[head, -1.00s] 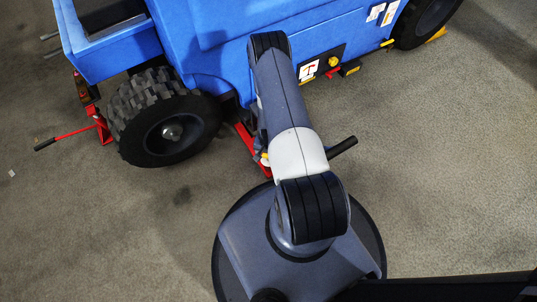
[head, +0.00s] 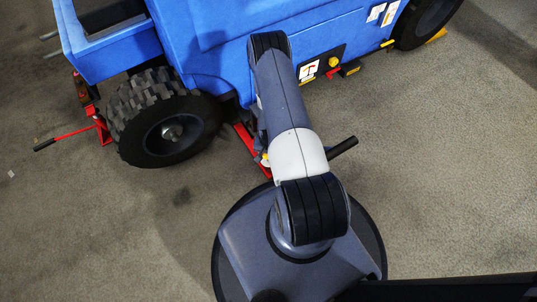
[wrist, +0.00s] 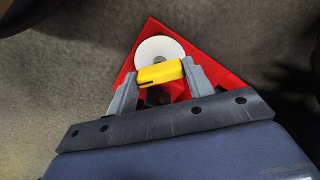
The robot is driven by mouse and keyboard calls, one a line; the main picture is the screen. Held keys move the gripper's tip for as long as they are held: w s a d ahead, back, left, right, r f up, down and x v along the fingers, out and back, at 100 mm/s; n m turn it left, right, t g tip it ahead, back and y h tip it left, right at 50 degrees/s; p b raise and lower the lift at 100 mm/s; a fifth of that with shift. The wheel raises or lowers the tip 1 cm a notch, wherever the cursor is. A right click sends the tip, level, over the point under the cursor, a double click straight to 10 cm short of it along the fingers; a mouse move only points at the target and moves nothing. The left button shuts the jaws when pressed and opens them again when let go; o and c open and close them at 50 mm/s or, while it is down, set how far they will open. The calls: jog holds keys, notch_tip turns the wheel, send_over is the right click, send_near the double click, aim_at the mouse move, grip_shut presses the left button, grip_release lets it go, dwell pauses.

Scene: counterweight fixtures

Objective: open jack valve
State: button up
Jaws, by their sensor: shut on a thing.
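In the wrist view, my gripper (wrist: 158,82) is shut on a yellow valve handle (wrist: 160,72), with one grey finger at each end of it. The handle lies across a red jack (wrist: 215,70), just in front of a white disc (wrist: 160,50). Dark parts below the handle are partly hidden by the fingers. In the head view, part of the red jack (head: 243,134) shows beside my arm, with a small yellow spot near it. My arm hides the gripper there. A black handle grip (head: 343,147) sticks out to the right of my arm.
A blue vehicle (head: 210,60) stands at the back with a large black tyre (head: 165,118). Another red jack (head: 103,128) with a red lever (head: 72,134) stands left of the tyre. A panel with a yellow knob (head: 333,61) is at right. The grey floor is clear at left and right.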

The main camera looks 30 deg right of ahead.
jog(key=shift+n+b, duration=0.7)
jog(key=shift+n, duration=0.6)
jog(key=o, duration=1)
notch_tip(320, 180, up, 11)
jog(key=p, duration=0.3)
jog(key=shift+f, duration=0.1)
